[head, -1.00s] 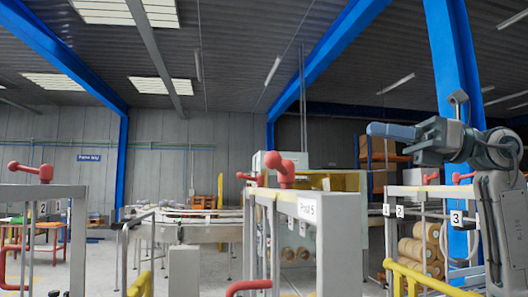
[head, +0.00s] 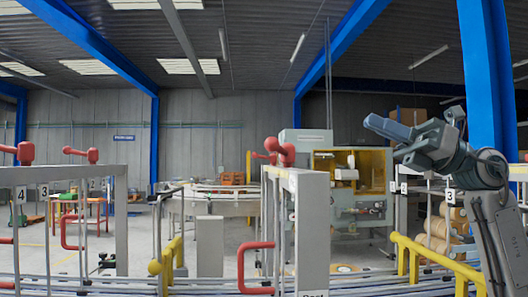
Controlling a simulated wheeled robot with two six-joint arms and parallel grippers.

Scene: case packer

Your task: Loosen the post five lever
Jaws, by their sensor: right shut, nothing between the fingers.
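A grey post (head: 313,235) stands near the middle, with a label cut off at the bottom edge so that only "Post" reads. A red lever with a round knob (head: 286,153) sits on top of it. My right gripper (head: 387,127) is raised to the right of the lever, pointing left, clearly apart from it in the picture. Its fingers are shut and empty. My left gripper is not in view.
Red levers also top the left frame (head: 122,215), marked 4 and 3. A red handle (head: 252,268) juts left of the middle post. Yellow rails (head: 437,262) run at the lower right. Rails cross the bottom.

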